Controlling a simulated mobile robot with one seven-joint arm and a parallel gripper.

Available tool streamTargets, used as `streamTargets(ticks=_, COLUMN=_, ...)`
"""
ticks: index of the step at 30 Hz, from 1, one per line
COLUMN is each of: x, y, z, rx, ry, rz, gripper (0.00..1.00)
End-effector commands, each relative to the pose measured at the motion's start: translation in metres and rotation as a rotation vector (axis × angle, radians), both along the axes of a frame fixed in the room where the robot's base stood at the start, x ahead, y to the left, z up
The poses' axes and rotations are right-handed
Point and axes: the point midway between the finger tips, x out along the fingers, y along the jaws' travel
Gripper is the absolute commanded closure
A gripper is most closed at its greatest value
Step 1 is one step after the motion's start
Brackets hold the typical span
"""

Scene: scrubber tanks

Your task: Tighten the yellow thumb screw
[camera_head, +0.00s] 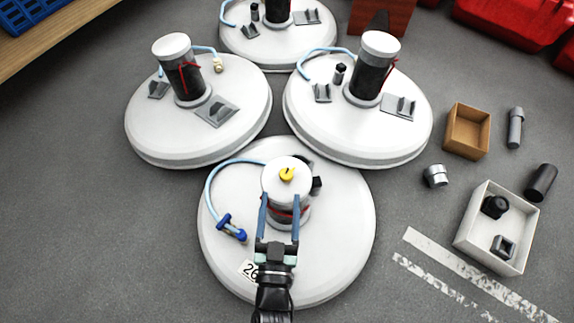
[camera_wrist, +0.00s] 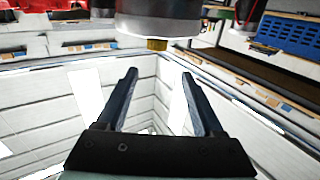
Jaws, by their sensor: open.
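The yellow thumb screw (camera_head: 287,174) sits on the white cap (camera_head: 273,187) of the upright canister on the nearest round white tank lid (camera_head: 350,240). My gripper (camera_head: 280,198) is open, its two blue fingers apart, coming in from the front. In the head view its fingertips overlap the front of the canister just below the screw; I cannot tell their height. In the wrist view the space between the fingertips (camera_wrist: 160,75) is empty. A small yellow piece (camera_wrist: 156,44) shows there beyond the tips, under a dark cylinder; I cannot tell whether it is the screw.
A pale blue hose with a blue valve (camera_head: 232,228) lies left of the canister. Similar lids with canisters stand behind, left (camera_head: 140,140) and right (camera_head: 345,150). A white box (camera_head: 484,254) with dark parts and an open brown box (camera_head: 468,148) lie to the right.

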Motion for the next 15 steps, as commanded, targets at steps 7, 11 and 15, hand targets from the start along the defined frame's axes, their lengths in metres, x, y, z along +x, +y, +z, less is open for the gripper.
streamTargets(ticks=7, x=-0.001, y=-0.006, z=-0.019, rx=-0.009, ry=0.018, rz=-0.016, gripper=0.31)
streamTargets(ticks=11, x=0.023, y=-0.008, z=-0.02, rx=-0.01, ry=0.015, rz=-0.016, gripper=0.31)
streamTargets(ticks=15, x=0.053, y=-0.011, z=-0.02, rx=-0.009, ry=0.014, rz=-0.016, gripper=0.31)
